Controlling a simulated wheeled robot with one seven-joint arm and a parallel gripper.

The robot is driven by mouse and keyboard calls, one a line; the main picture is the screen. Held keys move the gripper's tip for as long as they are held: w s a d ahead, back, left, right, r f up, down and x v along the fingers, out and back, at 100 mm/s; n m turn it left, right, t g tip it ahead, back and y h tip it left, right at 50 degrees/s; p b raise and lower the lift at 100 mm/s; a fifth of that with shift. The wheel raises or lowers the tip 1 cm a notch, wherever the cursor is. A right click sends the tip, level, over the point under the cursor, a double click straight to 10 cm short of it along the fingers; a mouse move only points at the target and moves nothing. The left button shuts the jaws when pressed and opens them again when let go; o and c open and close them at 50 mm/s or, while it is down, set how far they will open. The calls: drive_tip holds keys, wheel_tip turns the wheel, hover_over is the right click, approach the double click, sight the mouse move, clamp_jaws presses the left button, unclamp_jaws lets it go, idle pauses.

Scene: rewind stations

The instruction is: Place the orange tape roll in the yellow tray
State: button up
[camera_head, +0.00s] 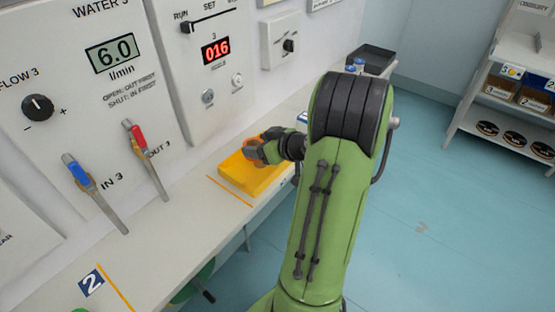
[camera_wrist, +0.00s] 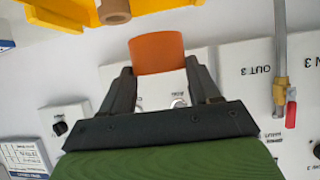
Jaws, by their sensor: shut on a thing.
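My gripper (camera_wrist: 157,75) is shut on the orange tape roll (camera_wrist: 157,53), which sits between the two dark fingers. In the head view the orange roll (camera_head: 252,148) shows in front of the wall panel, overlapping the yellow tray (camera_head: 238,180) in the picture. My gripper (camera_head: 262,150) partly covers the roll there. The tray lies on the bench. In the wrist view a part of the yellow tray (camera_wrist: 60,22) shows at the top edge, apart from the roll. The height of the roll over the tray is hard to tell.
A brown ring-like piece (camera_wrist: 115,12) shows by the tray's edge in the wrist view. Wall panels with blue (camera_head: 78,172) and red (camera_head: 136,135) handled levers stand behind the bench. A dark bin (camera_head: 370,58) is at the far end. The near bench surface (camera_head: 165,235) is clear.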

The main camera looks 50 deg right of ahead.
wheel_tip(320, 180, down, 10)
drive_tip(key=b, duration=0.2)
drive_tip(key=shift+a+r+b, duration=0.1)
drive_tip(key=shift+b, duration=0.25)
drive_tip(key=shift+f+b, duration=0.2)
drive_tip(key=shift+b, duration=0.1)
drive_tip(key=o, duration=1)
drive_tip(key=shift+r, duration=0.1)
drive_tip(key=shift+o, duration=0.3)
